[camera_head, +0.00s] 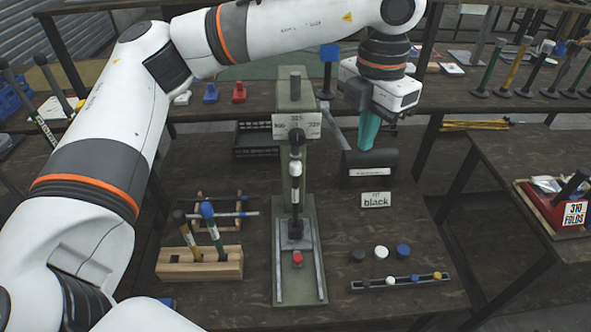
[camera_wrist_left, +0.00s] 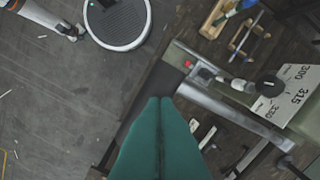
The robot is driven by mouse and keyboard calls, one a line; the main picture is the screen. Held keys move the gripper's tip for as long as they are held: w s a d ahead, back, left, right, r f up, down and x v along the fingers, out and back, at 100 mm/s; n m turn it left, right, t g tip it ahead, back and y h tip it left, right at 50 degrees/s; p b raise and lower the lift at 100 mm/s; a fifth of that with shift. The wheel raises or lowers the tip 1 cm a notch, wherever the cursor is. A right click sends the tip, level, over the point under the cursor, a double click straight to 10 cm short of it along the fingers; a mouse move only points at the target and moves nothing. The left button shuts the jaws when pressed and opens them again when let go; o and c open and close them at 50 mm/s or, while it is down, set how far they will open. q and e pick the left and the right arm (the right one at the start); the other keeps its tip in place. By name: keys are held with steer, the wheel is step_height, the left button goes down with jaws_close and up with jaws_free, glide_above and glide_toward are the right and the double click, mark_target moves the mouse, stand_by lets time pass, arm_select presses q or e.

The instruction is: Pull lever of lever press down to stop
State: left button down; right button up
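The lever press stands mid-table in the head view, with a green column (camera_head: 296,90), a white 300/315/330 plate (camera_head: 312,126) and a dark-knobbed ram (camera_head: 296,165) above a red piece (camera_head: 297,258). The plate also shows in the left wrist view (camera_wrist_left: 290,92). A dark rod (camera_head: 338,128) slants down beside the column; I cannot tell if it is the lever. My left gripper (camera_head: 367,146) is right of the column, its teal fingers pointing down by a black labelled box (camera_head: 370,172). In the left wrist view the fingers (camera_wrist_left: 160,102) are together, with nothing seen between. My right gripper is not in view.
A wooden block (camera_head: 200,264) holds hammers left of the press. A "black" sign (camera_head: 376,200), several caps and a small tray (camera_head: 405,282) lie to the right. A back shelf carries tools and blue and red pieces (camera_head: 239,94). A red box (camera_head: 552,208) sits on the right-hand table.

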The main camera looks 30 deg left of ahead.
mark_target(365, 154)
arm_select(q)
steer(key=shift+f, duration=0.35)
steer(key=shift+s+d+f+b, duration=0.1)
steer(key=shift+s+f+b, duration=0.05)
steer(key=shift+f+b, duration=0.6)
steer(key=shift+s+d+f+b, duration=0.1)
steer(key=shift+s+f+b, duration=0.05)
steer(key=shift+f+b, duration=0.6)
steer(key=shift+s+d+f+b, duration=0.1)
steer(key=shift+s+f+b, duration=0.05)
steer(key=shift+f+b, duration=1.4)
steer(key=shift+f+b, duration=1.35)
steer(key=shift+f, duration=0.25)
